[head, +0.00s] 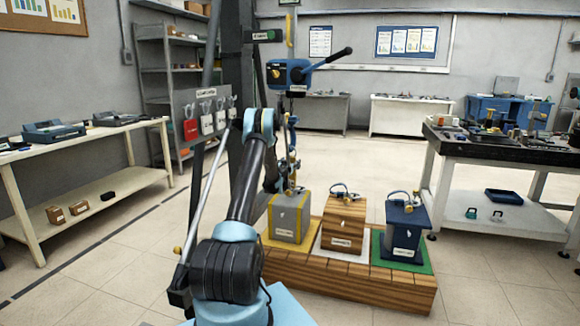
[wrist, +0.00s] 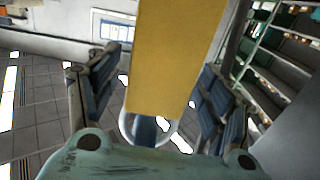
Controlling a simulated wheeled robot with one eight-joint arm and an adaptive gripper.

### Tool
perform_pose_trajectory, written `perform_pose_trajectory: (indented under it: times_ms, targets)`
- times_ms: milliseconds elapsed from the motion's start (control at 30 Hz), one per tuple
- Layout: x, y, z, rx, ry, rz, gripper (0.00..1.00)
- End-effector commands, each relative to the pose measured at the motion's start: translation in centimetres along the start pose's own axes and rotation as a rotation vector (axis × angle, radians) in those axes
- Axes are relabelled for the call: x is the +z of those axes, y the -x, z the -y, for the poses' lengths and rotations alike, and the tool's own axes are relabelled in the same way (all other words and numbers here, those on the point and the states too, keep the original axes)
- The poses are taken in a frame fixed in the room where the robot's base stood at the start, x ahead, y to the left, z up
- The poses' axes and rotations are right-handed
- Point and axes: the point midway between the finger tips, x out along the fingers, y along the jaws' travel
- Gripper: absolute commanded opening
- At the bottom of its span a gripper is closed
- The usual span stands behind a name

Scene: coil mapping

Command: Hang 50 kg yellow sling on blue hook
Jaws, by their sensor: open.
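In the wrist view my gripper (wrist: 162,65) is open, its two dark blue fingers apart on either side of a flat yellow piece (wrist: 172,55). A pale ring (wrist: 150,132) shows below this piece; I cannot tell whether either belongs to the sling, or whether the fingers touch them. In the head view my arm reaches up in front of the blue lever hoist (head: 288,73), and hides much of what hangs below it. The grey block with yellow edges (head: 290,218) stands under it. I cannot make out the blue hook clearly.
The wooden block (head: 342,225) and dark blue block (head: 403,226), with loops on top, share a wooden platform (head: 350,282). A panel with tags (head: 190,105) stands left of the hoist. A left bench (head: 70,150) and right table (head: 500,148) flank open floor.

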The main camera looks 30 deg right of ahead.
Motion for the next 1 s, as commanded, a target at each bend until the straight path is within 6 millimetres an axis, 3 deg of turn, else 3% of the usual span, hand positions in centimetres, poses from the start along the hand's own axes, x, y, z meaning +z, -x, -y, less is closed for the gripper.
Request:
perform_pose_trajectory:
  times_ms: [267, 700, 1000]
  targets:
    - [0.0, 0.7, 0.0, 0.0, 0.0, 0.0, 0.73]
    - [0.1, 8.3, 0.1, 0.0, 0.001, 0.001, 0.73]
    - [0.1, 11.6, 0.1, 0.0, 0.001, 0.001, 0.73]
